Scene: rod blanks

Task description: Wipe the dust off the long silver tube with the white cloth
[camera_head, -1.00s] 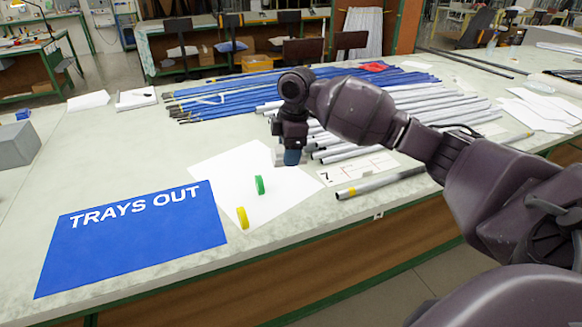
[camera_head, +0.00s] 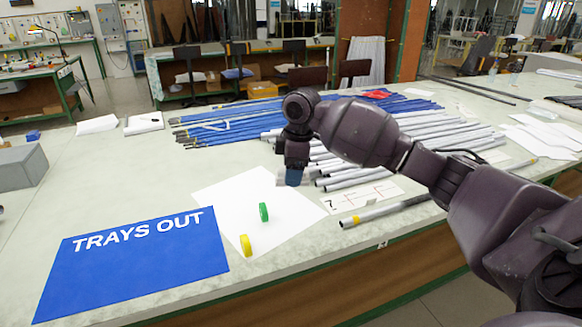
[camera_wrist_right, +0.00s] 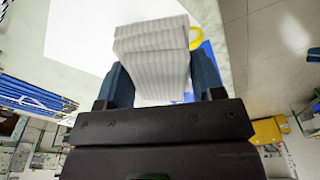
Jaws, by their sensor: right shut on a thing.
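The long silver tube (camera_head: 400,205) lies apart along the table's front edge, with a yellow band near its left end. My right arm crosses in front of its middle, and a yellow-banded stretch shows again to the right of the arm. My right gripper (camera_head: 292,178) points down above the table, left of the tube and apart from it. In the right wrist view, its blue fingers are shut on the white cloth (camera_wrist_right: 157,65), a folded, ribbed block. In the head view the cloth is mostly hidden behind the gripper. I cannot make out dust.
Several other silver tubes (camera_head: 360,178) and blue rods (camera_head: 225,130) lie behind. A white sheet (camera_head: 235,195) holds a green ring (camera_head: 263,212) and a yellow ring (camera_head: 246,245). A blue "TRAYS OUT" mat (camera_head: 130,270) lies front left. A grey box (camera_head: 20,168) stands far left.

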